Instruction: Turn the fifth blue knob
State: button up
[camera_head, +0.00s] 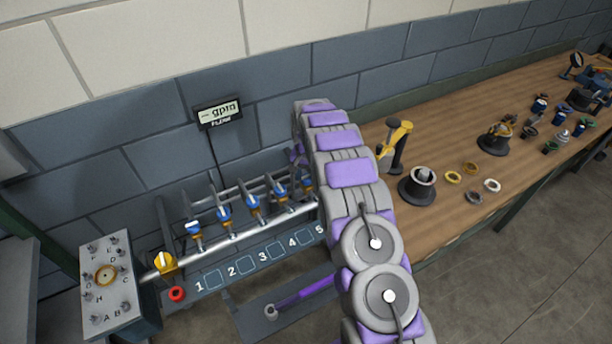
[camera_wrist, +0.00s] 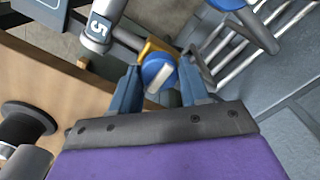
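The fifth blue knob (camera_wrist: 158,72) has a pale stripe across its face and sits on a yellow-brown fitting in the wrist view. My gripper (camera_wrist: 160,77) is open, with one blue-grey finger on each side of the knob. Whether either finger touches it I cannot tell. In the head view, my arm partly hides the fifth knob (camera_head: 307,184) at the right end of the row, and my fingers cannot be made out. Several other blue knobs, such as the fourth (camera_head: 281,190), stand to its left above the numbered panel (camera_head: 240,266).
A box with lettered knobs (camera_head: 112,287) and a yellow valve (camera_head: 165,262) stand at the left. A flow display (camera_head: 218,113) hangs on the wall. The wooden workbench (camera_head: 450,215) at right holds rings, stands and loose fittings.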

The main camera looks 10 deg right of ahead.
aim_at(306, 175)
jog(key=o, duration=0.4)
jog(key=shift+r, duration=0.1)
notch_tip(306, 175, up, 17)
jog(key=p, duration=0.1)
dwell(0.4)
jog(key=shift+w+r, duration=0.1)
